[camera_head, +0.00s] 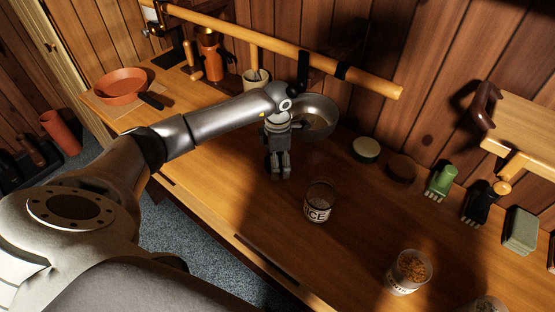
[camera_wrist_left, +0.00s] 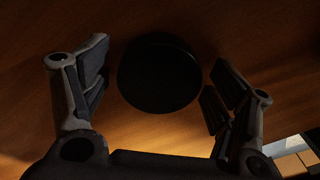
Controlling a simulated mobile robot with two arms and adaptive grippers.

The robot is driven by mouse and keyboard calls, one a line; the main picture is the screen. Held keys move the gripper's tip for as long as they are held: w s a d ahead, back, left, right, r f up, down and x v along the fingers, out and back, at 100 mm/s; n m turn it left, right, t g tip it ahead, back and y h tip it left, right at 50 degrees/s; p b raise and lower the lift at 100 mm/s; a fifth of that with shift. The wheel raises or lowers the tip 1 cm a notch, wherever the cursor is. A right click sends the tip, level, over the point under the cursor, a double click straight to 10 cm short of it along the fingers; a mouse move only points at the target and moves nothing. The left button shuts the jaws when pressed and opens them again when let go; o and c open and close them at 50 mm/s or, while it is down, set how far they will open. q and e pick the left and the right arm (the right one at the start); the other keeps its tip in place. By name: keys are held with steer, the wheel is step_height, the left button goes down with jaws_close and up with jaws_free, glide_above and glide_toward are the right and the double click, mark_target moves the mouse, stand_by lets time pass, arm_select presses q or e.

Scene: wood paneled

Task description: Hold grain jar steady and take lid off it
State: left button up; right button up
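My left gripper (camera_head: 280,176) points down over the counter, left of a glass jar (camera_head: 318,206) labelled "RICE" and apart from it. In the left wrist view my left gripper (camera_wrist_left: 160,65) is open, with a dark round lid-like disc (camera_wrist_left: 158,75) between and beyond its fingers. I cannot tell whether the disc is on a jar. A glass jar with orange-brown contents (camera_head: 408,270) stands at the lower right, its label hard to read. Another jar (camera_head: 488,304) is cut off by the bottom edge. I cannot tell which jar is the grain jar. My right gripper is not in view.
A metal bowl (camera_head: 316,118) stands behind my left gripper. An orange pan (camera_head: 122,87) is at the far left. A wooden rail (camera_head: 300,60) crosses the back.

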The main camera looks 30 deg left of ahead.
arm_select(q)
steer(key=shift+r, duration=0.25)
steer(key=shift+w+r, duration=0.1)
steer(key=shift+r, duration=0.25)
step_height(320, 180, up, 11)
steer(key=b, duration=0.3)
